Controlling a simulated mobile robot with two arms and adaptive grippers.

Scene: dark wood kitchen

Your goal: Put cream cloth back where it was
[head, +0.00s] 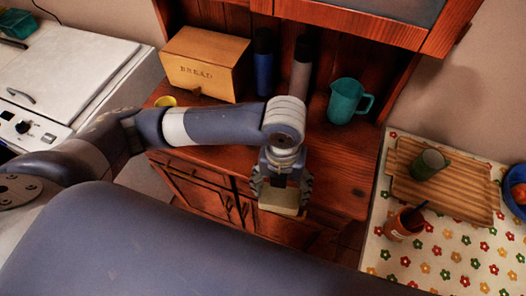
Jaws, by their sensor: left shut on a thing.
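My left gripper (281,191) reaches in over the front part of the wooden cabinet top, pointing down. It is shut on the cream cloth (280,203), a flat pale piece that shows below the fingers. The cloth appears near the front edge of the cabinet; I cannot tell whether it touches the wood. The arm hides part of the cabinet top behind it. My right gripper is not in view.
On the cabinet (345,178) stand a bread box (205,62), a blue bottle (263,72), a grey bottle (301,70), a teal jug (346,101) and a yellow item (165,101). At right, a flowered table (455,262) holds a wooden tray (465,198), green cup (429,164) and orange cup (402,225).

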